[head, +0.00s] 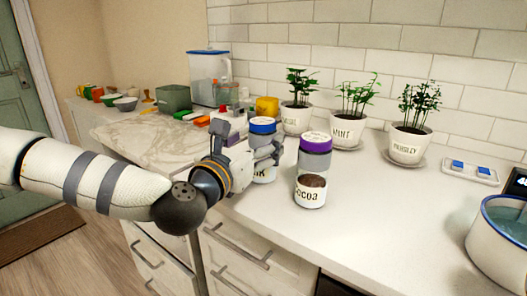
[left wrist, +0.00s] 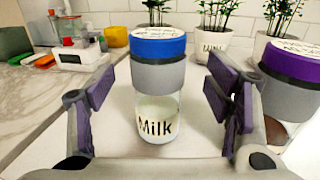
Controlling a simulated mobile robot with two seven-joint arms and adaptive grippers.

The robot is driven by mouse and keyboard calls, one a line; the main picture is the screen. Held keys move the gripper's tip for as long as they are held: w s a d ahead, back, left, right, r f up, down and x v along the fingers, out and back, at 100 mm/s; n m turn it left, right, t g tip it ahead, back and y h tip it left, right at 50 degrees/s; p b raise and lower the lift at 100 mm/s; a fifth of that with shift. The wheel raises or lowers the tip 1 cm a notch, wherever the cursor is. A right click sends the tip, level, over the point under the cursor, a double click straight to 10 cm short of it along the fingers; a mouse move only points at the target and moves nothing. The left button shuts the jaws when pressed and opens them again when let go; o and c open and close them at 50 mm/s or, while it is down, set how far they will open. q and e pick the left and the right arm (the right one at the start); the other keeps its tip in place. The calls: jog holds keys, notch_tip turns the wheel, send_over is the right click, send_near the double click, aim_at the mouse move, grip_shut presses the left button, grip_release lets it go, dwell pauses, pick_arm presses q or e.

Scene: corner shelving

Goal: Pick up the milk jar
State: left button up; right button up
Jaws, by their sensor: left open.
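The milk jar (left wrist: 157,92) has a blue lid, a grey band and a clear body with a "Milk" label. It stands upright on the white counter. In the head view its blue lid (head: 262,125) shows behind my left gripper (head: 262,152), which hides much of the body. In the left wrist view my left gripper (left wrist: 158,108) is open, with one finger on each side of the jar and gaps between pads and jar. My right gripper is not in view.
A cocoa jar (head: 313,172) with a purple lid stands close to the right of the milk jar. Potted herbs (head: 346,118) line the wall behind. A pot (head: 499,240) stands at the right edge. The counter front (head: 370,220) is clear.

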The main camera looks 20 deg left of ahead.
pick_arm(q)
jog(key=w, duration=0.4)
jog(key=shift+w+d, duration=0.2)
jog(key=c, duration=1.5)
